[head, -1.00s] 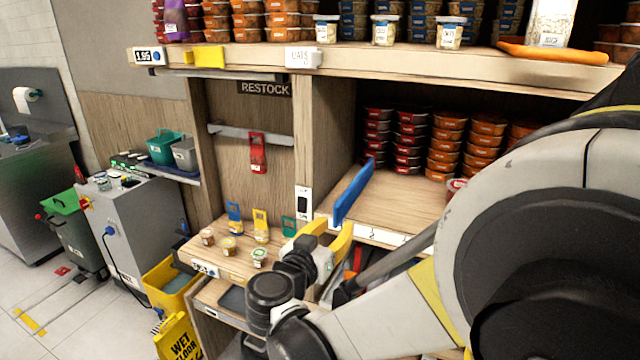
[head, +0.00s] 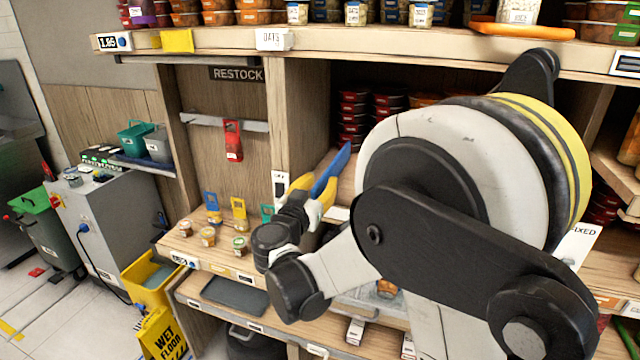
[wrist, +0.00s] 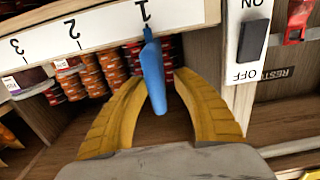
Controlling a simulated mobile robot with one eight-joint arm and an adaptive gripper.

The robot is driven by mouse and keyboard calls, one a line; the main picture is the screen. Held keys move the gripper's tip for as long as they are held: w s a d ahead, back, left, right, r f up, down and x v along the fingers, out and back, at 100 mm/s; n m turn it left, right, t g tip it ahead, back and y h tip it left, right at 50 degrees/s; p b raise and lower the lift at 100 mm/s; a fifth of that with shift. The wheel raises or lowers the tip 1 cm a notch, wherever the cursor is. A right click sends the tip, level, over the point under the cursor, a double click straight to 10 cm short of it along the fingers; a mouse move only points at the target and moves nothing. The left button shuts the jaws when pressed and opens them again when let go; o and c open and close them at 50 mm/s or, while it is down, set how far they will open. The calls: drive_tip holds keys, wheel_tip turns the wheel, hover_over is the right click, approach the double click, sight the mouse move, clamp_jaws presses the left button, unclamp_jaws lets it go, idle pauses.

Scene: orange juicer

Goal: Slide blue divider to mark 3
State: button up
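The blue divider (head: 330,170) stands at the front edge of the shelf bay, beside the wooden upright. In the wrist view, the blue divider (wrist: 153,75) is at the "1" on the white strip (wrist: 105,28). Marks "2" and "3" run off to the left there, upside down. My gripper (head: 322,190) is at the divider's near end. Its yellow fingers show in the wrist view (wrist: 160,75), spread apart with the divider between them. Some gap shows on the right side; contact on the left cannot be told. My arm hides much of the bay in the head view.
Stacked tubs (wrist: 90,75) stand in the bay behind the strip. An ON/OFF switch panel (wrist: 250,45) is on the upright beside mark 1. Small cups (head: 208,236) and coloured tags stand on the lower ledge at left. A shelf edge (head: 350,45) runs above.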

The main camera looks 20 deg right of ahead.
clamp_jaws()
drive_tip(key=s+d, duration=0.3)
drive_tip(key=d, duration=0.1)
drive_tip(key=s+d, duration=0.3)
drive_tip(key=d, duration=0.1)
drive_tip(key=s+d, duration=0.3)
drive_tip(key=d, duration=0.2)
drive_tip(key=shift+s+b, duration=0.2)
drive_tip(key=shift+b, duration=0.2)
unclamp_jaws()
